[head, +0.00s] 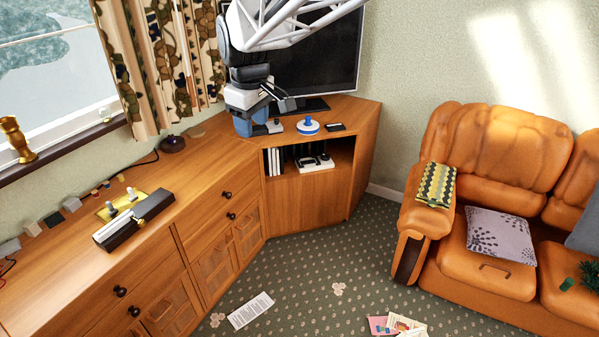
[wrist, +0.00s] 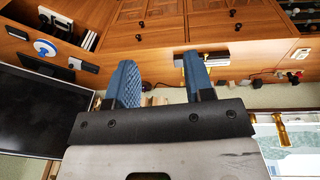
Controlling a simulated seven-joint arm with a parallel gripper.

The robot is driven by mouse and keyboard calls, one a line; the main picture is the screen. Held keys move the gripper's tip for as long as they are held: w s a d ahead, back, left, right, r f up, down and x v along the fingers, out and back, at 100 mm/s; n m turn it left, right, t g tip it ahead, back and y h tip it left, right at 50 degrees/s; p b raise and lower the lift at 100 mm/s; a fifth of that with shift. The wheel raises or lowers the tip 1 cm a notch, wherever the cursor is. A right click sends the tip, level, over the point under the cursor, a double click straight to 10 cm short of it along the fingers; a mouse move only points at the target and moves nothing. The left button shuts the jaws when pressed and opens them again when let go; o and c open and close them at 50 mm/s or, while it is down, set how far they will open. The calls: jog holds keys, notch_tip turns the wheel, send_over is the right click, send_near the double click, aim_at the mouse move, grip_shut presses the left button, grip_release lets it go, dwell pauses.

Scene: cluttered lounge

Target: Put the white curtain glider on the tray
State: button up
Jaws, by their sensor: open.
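A yellow-gold tray (head: 103,214) lies on the long wooden cabinet at the left, partly behind a dark box. Two small pale knob-like pieces stand on or at it; one is the pale piece (head: 131,194) at its right. I cannot tell whether either is the white curtain glider, and I cannot make it out for certain elsewhere. My gripper (head: 262,118) is over the corner of the cabinet in front of the television, well right of the tray. In the wrist view my gripper (wrist: 162,82) has its blue fingers wide apart with nothing between them.
A dark box with a silver top (head: 135,219) stands beside the tray. A blue-and-white round object (head: 308,126) and a small black item (head: 335,127) lie near my gripper. The television (head: 335,62) is behind it. Small blocks line the window side; the cabinet's middle is clear.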

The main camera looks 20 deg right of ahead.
jog(key=s+d+f+m, duration=0.2)
jog(key=s+d+m, duration=0.1)
jog(key=s, duration=0.6)
jog(key=s+d+f+m, duration=0.3)
jog(key=s, duration=0.7)
jog(key=s+d+f+m, duration=0.2)
jog(key=s+d+m, duration=0.1)
jog(key=s, duration=0.6)
jog(key=shift+s+d+f+t, duration=0.15)
jog(key=shift+d+f+t, duration=0.25)
jog(key=shift+d, duration=0.15)
